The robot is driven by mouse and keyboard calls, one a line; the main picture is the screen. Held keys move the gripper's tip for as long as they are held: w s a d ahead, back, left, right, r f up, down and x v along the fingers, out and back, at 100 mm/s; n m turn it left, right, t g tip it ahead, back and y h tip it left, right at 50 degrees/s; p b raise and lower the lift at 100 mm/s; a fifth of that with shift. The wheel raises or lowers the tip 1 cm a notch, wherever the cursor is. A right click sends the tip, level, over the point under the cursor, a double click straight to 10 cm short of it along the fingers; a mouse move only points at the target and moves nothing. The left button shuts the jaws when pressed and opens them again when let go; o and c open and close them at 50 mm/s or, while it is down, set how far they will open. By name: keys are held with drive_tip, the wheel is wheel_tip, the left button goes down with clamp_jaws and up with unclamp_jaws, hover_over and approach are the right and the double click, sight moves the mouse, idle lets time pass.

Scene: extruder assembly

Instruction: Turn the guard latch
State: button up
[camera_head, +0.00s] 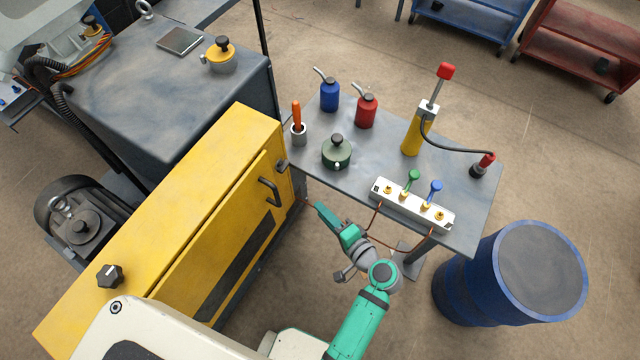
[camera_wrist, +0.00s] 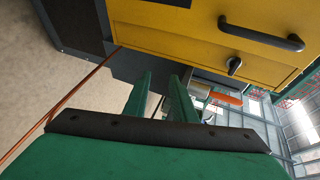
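The guard is a yellow box-shaped cover (camera_head: 228,185) with a door on its side. The guard latch (camera_head: 281,166) is a small dark knob near the upper end of the door, beside the black bar handle (camera_head: 269,191). In the wrist view the latch (camera_wrist: 234,66) is a small black lever on the yellow face, just below the handle (camera_wrist: 260,33). My gripper (camera_head: 319,207) is in the free space right of the guard, apart from the latch. In the wrist view its two green fingers (camera_wrist: 162,85) are parted with nothing held between them.
A grey table (camera_head: 385,160) stands right of the guard, bearing oil cans, a yellow pump (camera_head: 413,132), a cup with an orange-handled tool (camera_head: 298,130) and a white manifold (camera_head: 412,203) with thin copper-coloured lines. A blue barrel (camera_head: 465,283) stands at the lower right.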

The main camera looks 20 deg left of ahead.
sight(286, 168)
wheel_tip(286, 168, up, 12)
drive_tip(key=w+a+n+g+y, duration=0.3)
drive_tip(key=n+g+y, duration=0.1)
drive_tip(key=g+y, duration=0.15)
drive_tip(key=a, duration=0.7)
drive_tip(key=shift+w+a+f+t, duration=0.15)
drive_tip(key=shift+w+t, duration=0.2)
drive_tip(key=shift+w, duration=0.05)
drive_tip(key=shift+a, duration=0.1)
clamp_jaws()
